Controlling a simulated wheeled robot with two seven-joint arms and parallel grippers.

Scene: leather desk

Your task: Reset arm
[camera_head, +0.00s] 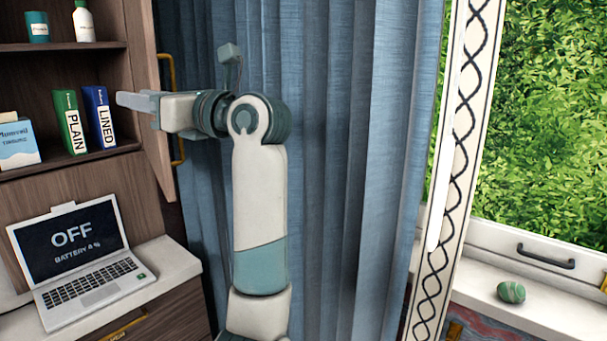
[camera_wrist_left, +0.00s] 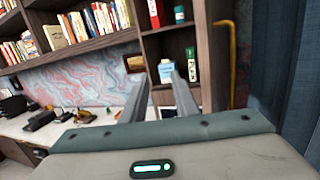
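My left arm rises at the bottom middle of the head view and bends left at its top joint. My left gripper (camera_head: 127,100) points left, level with the shelf and in front of or beside the blue LINED binder (camera_head: 99,116); the exact gap cannot be told. In the left wrist view its two fingers (camera_wrist_left: 160,76) stand apart with nothing held between them, so it is open. A white-and-blue box (camera_wrist_left: 166,72) shows beyond the fingers. My right gripper is not in view.
A wooden shelf holds a green PLAIN binder (camera_head: 70,122) and a light box (camera_head: 17,143). An open cabinet door (camera_head: 152,130) stands close to the gripper. A laptop (camera_head: 75,255) sits on the desk below. A blue curtain (camera_head: 345,150) hangs behind the arm.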

